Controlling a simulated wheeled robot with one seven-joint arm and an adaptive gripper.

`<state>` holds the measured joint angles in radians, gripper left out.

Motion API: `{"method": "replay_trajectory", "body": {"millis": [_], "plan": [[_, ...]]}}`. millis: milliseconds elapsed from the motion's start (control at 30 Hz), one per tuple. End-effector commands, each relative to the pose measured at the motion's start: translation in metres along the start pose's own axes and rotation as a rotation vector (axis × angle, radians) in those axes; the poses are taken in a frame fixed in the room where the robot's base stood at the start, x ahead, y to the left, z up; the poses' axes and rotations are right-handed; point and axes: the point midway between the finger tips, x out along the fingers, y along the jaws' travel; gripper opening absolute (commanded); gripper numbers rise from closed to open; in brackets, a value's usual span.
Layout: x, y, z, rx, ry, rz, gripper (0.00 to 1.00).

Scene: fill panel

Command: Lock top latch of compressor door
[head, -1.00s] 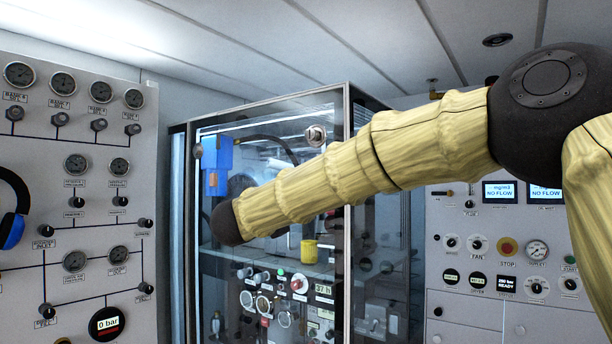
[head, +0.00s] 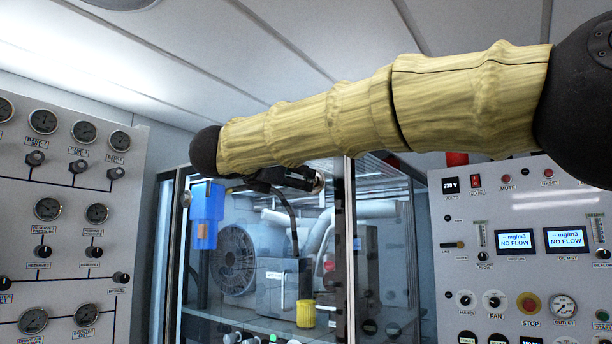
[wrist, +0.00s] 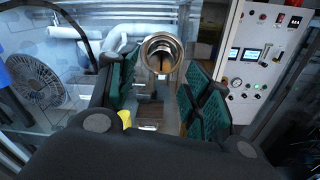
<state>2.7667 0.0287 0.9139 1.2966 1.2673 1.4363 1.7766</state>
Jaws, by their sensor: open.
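The top latch is a round metal knob (head: 318,183) on the upper right of the glass compressor door (head: 262,215), which looks closed. In the wrist view, the latch (wrist: 161,57) shows its round face with a slot, which looks close to upright. My gripper (head: 290,178) is beside the latch in the head view, partly hidden by my forearm. In the wrist view, my gripper (wrist: 163,80) is open, with its teal-padded fingers on both sides of the latch. A gap shows around the latch, and I cannot tell whether either finger touches it.
A gauge panel (head: 65,200) stands at left and a control panel (head: 525,255) at right. The ceiling is close above my arm.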

Motion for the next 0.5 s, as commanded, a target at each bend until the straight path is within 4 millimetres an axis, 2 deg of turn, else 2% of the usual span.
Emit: {"method": "replay_trajectory", "body": {"millis": [200,500], "plan": [[0.031,0.000,0.002,-0.001,0.000,-0.002,0.50],[0.048,-0.001,0.000,-0.001,-0.001,-0.003,0.50]]}}
